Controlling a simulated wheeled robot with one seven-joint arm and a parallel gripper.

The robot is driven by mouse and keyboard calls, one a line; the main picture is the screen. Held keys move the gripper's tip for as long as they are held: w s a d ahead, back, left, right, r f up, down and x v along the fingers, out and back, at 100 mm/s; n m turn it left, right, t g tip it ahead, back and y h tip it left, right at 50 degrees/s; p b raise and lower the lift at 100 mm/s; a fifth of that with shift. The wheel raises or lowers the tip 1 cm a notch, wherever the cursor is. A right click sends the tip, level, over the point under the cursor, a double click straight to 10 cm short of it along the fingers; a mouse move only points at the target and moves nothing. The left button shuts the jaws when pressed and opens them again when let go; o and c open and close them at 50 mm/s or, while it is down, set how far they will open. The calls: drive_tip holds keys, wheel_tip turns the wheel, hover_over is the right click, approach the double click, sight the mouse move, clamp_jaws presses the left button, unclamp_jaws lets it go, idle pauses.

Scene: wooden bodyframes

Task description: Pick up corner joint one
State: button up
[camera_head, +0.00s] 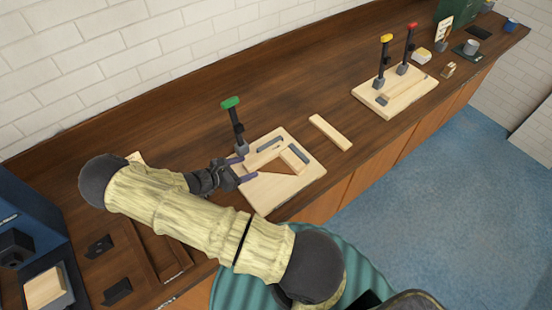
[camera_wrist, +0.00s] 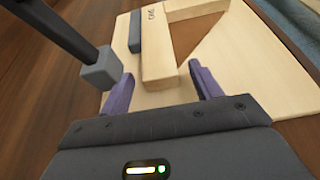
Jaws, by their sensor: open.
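A pale wooden corner piece (camera_wrist: 157,55) with small dark lettering lies on the light wooden board in the wrist view. It looks L-shaped, with a second arm across the top; whether this is one part or two touching parts I cannot tell. It also seems to show on the near board in the head view (camera_head: 262,157), partly cluttered by other pieces. My gripper (camera_head: 243,169) is over the board's left edge. Its purple fingers stand apart in the wrist view (camera_wrist: 164,88), with the near end of the piece between and ahead of them. Nothing is held.
A green-topped clamp (camera_head: 232,115) stands close beside my gripper; its dark post (camera_wrist: 60,30) shows at left. Blue-grey bars (camera_wrist: 135,32) lie on the near board (camera_head: 268,195). A loose wooden strip (camera_head: 330,132) lies right. Another board (camera_head: 408,98) carries yellow- and red-topped clamps.

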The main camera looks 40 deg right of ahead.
drive_tip(key=c, duration=1.2)
drive_tip(key=shift+r, duration=0.2)
wheel_tip(320, 180, up, 18)
drive_tip(key=b, duration=0.3)
drive_tip(key=shift+f, duration=0.15)
